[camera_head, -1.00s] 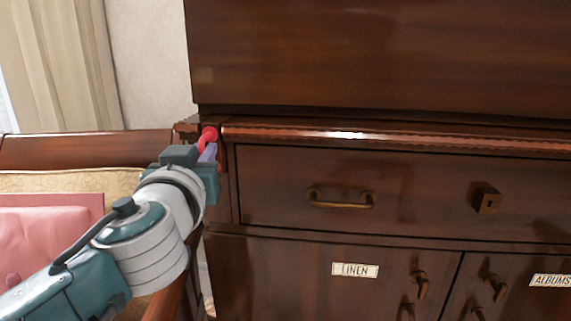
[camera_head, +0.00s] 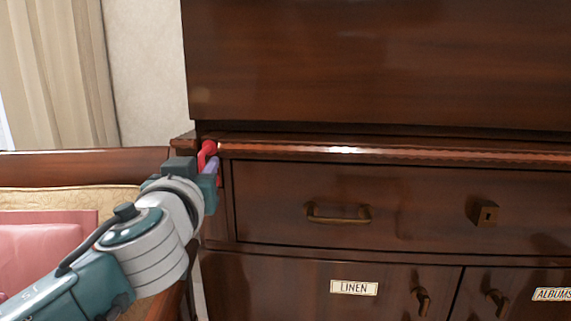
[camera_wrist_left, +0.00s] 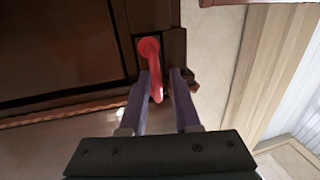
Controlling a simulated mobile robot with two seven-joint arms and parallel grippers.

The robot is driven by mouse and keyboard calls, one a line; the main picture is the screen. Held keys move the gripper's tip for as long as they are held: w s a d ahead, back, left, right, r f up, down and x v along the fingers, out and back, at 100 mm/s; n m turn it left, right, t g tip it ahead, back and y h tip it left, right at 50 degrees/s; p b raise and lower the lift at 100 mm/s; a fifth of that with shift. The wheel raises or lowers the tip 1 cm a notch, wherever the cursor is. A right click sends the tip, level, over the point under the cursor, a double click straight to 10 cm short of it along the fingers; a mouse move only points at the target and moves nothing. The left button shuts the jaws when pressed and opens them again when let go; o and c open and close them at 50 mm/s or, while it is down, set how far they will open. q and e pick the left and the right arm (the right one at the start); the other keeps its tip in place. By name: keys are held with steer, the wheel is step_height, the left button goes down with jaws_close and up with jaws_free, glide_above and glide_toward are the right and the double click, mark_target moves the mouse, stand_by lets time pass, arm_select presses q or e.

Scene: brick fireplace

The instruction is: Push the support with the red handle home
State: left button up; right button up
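The red handle (camera_head: 207,154) is at the left front corner of the wooden cabinet, just below its ledge. In the left wrist view the curved red handle (camera_wrist_left: 152,68) projects from a dark wooden part of the cabinet. The support behind it is hard to make out. My left gripper (camera_head: 212,170) is at the handle in the head view. In the wrist view its two purple fingers (camera_wrist_left: 160,82) stand apart, with the handle's end between them and a gap visible on the right. My right gripper is in neither view.
The cabinet's closed upper panel (camera_head: 380,65) rises above the ledge. A drawer with a brass pull (camera_head: 338,214) is below it, over the LINEN (camera_head: 354,288) and ALBUMS (camera_head: 552,294) doors. A seat with a pink cushion (camera_head: 40,255) stands at the left.

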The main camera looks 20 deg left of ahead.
arm_select(q)
steer(key=shift+d+r, duration=0.1)
steer(key=shift+d, duration=0.15)
